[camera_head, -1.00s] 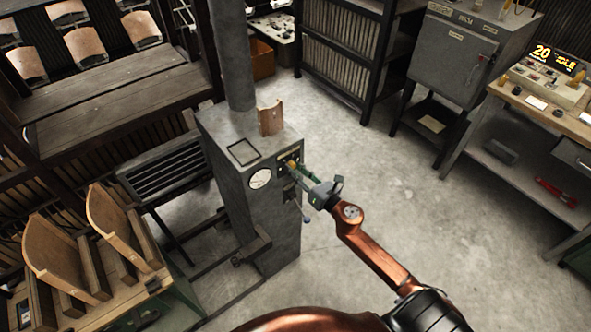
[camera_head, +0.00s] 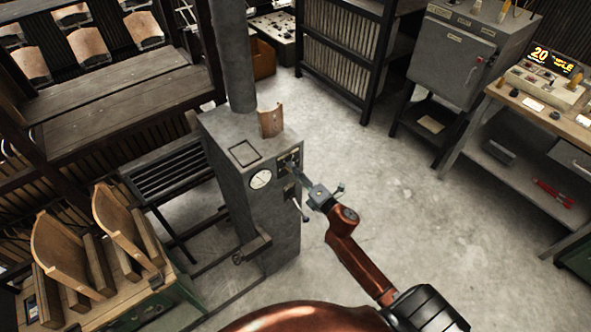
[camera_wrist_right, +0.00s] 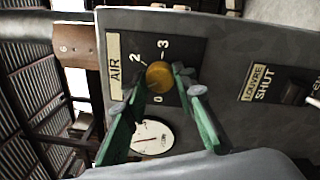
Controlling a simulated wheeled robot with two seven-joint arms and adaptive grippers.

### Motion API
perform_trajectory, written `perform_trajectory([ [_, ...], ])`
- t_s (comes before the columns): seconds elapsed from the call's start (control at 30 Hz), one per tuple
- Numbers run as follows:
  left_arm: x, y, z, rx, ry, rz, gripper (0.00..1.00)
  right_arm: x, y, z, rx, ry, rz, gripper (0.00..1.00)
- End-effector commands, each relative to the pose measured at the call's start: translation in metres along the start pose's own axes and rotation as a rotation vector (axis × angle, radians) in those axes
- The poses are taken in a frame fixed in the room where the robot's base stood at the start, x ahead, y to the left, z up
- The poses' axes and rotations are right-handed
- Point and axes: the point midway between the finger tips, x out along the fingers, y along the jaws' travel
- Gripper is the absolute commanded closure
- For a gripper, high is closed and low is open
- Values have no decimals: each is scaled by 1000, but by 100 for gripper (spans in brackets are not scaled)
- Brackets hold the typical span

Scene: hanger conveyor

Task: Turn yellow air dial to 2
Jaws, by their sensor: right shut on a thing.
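The yellow air dial (camera_wrist_right: 158,75) sits on a dark plate labelled AIR, with the marks 0, 2 and 3 around it in the right wrist view. My right gripper (camera_wrist_right: 160,71) has its green fingers on either side of the dial and is shut on it. Which mark the dial points to cannot be told. In the head view my right gripper (camera_head: 294,168) reaches the front panel of the grey machine (camera_head: 275,215) from the right, and largely hides the dial. My left gripper is not in view.
A round white gauge (camera_wrist_right: 152,138) lies beside the dial, and a LOUVRE switch plate (camera_wrist_right: 262,90) is on the same panel. A lever (camera_head: 304,212) hangs below the gripper. Chair parts (camera_head: 65,250) stand at the left. The floor on the right is open.

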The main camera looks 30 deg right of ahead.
Motion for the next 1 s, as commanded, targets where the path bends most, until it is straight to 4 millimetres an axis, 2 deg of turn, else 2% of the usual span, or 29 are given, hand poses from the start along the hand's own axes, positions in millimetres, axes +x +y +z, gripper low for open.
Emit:
perform_trajectory([
  [0.7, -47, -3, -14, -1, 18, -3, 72, 0, 2, 0, 678, -36, 5, 99],
  [1.0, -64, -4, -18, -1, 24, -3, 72, 0, 0, -1, 905, -49, 7, 99],
])
